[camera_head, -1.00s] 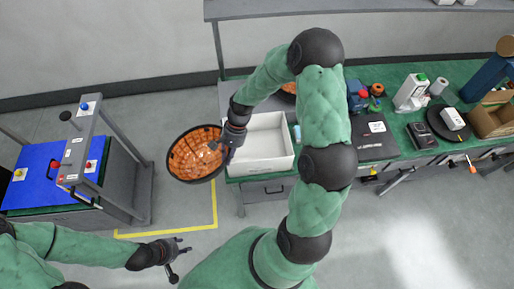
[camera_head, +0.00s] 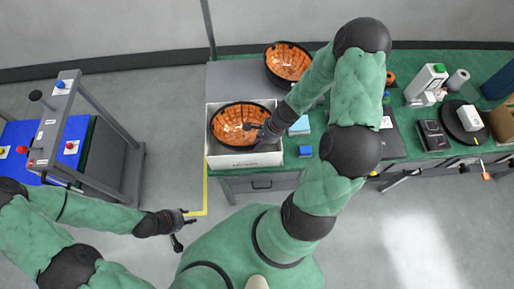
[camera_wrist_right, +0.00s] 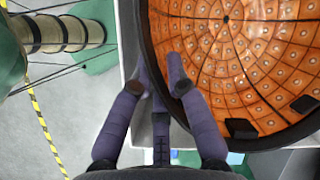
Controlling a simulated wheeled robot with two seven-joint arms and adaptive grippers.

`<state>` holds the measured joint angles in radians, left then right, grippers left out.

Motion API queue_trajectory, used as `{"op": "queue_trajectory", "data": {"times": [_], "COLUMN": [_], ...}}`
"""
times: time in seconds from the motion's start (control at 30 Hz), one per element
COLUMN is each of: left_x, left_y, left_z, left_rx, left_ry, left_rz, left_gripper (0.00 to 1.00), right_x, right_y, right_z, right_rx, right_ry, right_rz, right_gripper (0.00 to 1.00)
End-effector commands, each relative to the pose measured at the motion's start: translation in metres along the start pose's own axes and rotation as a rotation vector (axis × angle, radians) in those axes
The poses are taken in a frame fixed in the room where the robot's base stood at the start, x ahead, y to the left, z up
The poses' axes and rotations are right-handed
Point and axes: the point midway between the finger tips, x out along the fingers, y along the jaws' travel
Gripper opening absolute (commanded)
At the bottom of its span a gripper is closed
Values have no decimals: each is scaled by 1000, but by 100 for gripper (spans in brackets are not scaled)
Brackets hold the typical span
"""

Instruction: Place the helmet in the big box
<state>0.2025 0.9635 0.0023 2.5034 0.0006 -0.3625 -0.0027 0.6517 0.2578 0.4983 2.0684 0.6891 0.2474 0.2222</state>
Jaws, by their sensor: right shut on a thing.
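The helmet (camera_head: 238,122) is a dark-rimmed bowl shape with an orange tiled inside, open side up. In the head view it is over the big white box (camera_head: 245,160); how deep it sits in the box is hard to tell. My right gripper (camera_head: 256,127) is shut on the helmet's rim at its right side. In the right wrist view the fingers (camera_wrist_right: 160,88) cross the dark rim of the helmet (camera_wrist_right: 245,55). My left gripper (camera_head: 190,220) is open and empty over the floor, left of the bench.
A second orange-lined helmet (camera_head: 287,62) sits at the back of the bench, right of the box. A small blue item (camera_head: 304,151) lies beside the box. A dark laptop-like case (camera_head: 390,142) and several items stand further right. A blue-topped cart (camera_head: 85,140) stands at left.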

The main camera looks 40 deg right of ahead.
Motion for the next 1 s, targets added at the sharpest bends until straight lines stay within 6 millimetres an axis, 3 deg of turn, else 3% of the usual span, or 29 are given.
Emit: {"op": "queue_trajectory", "data": {"times": [0.5,0.93,0.97,1.0], "left_x": [21,24,23,23], "left_y": [-7,-9,-8,-8], "left_z": [-1,-1,-1,-1], "left_rx": [0,0,0,0], "left_ry": [0,0,0,0], "left_rz": [0,0,0,0], "left_gripper": [40,40,40,40], "right_x": [50,54,53,53], "right_y": [10,11,11,11], "right_z": [-21,-23,-23,-22], "right_rx": [-1,-3,-2,-2], "right_ry": [0,0,0,0], "right_rz": [-1,-1,0,0], "right_gripper": [0,0,25,26]}}
